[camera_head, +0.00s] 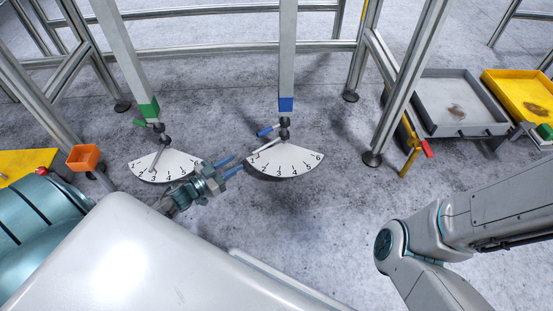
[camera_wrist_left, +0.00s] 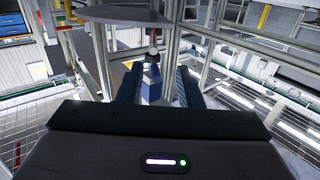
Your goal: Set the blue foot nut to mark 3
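The blue foot nut (camera_head: 284,134) sits under the blue-banded post (camera_head: 286,104). Its blue lever (camera_head: 266,131) sticks out to the left. Its thin pointer (camera_head: 266,148) lies over the white dial (camera_head: 290,168), near mark 1. My left gripper (camera_head: 233,166) is just left of this dial, its two fingers apart and empty. In the left wrist view, a blue block (camera_wrist_left: 151,82), probably the lever, shows between the spread fingers (camera_wrist_left: 158,88), and I see no contact. The dial's plate (camera_wrist_left: 125,15) is above it. My right gripper is out of view; only its arm shows at right.
A green-banded post (camera_head: 149,108) with its own dial (camera_head: 168,166) stands to the left, close to my left arm. Metal frame legs stand around. A grey tray (camera_head: 458,131), a yellow tray (camera_head: 496,80) and an orange box (camera_head: 84,157) are at the sides. Floor below the blue dial is clear.

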